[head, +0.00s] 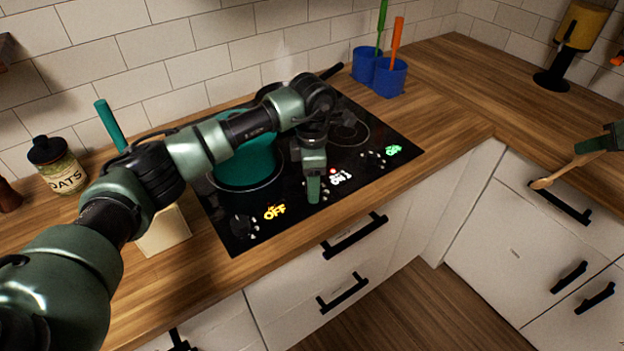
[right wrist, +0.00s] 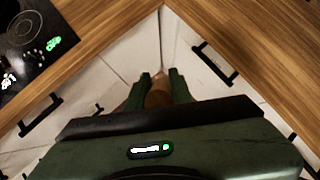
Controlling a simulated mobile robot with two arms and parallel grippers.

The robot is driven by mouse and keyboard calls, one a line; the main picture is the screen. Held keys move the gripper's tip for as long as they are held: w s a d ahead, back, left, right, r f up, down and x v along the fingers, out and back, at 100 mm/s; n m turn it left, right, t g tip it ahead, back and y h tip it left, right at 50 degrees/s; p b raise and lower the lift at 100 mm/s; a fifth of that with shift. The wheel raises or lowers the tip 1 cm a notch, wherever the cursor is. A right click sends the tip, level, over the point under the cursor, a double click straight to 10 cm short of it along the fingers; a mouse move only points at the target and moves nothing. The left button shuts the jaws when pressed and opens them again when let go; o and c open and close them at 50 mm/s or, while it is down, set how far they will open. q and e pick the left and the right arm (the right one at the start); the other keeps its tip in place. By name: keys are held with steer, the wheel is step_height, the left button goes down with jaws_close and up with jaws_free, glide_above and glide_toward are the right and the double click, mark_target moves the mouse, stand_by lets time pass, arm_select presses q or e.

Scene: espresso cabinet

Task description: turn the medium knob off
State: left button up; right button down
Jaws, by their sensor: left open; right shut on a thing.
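The black cooktop (head: 228,238) has a row of knobs along its front. The left knob (head: 240,226) has a yellow "OFF" label beside it. A white label with a red mark (head: 340,177), seeming to read "ON", is beside the middle position. The right knob (head: 372,160) has a green label, too small to read surely. My left gripper (head: 314,190) is open and points down over the middle knob's place, hiding that knob; I cannot tell whether it touches. My right gripper (head: 600,143) is shut on a wooden spoon (head: 560,172); its handle shows in the right wrist view (right wrist: 157,92).
A teal pot (head: 247,165) stands on the cooktop behind my left arm. Blue utensil cups (head: 390,78) stand behind right, and an oats jar (head: 57,164) stands at left. Drawers with black handles (head: 355,236) lie below the counter. The right counter stretch (head: 450,90) is mostly clear.

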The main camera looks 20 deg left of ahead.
mark_target(593, 158)
arm_select(q)
steer(key=shift+w+f, duration=0.1)
steer(key=shift+f, duration=0.05)
arm_select(e)
steer(key=shift+w, duration=0.1)
arm_select(q)
steer(key=c, duration=0.3)
arm_select(e)
steer(key=shift+f, duration=0.1)
arm_select(q)
jaws_close()
steer(key=shift+n, duration=0.3)
arm_select(e)
steer(key=shift+f, duration=0.15)
arm_select(q)
steer(key=n+b, duration=0.2)
steer(key=n, duration=0.1)
arm_select(e)
steer(key=shift+f, duration=0.95)
arm_select(q)
steer(key=shift+w+r+n+b, duration=0.15)
steer(key=shift+n+b, duration=0.7)
steer(key=shift+n, duration=1.25)
arm_select(e)
steer(key=shift+f, duration=0.7)
arm_select(q)
steer(key=shift+r, duration=0.1)
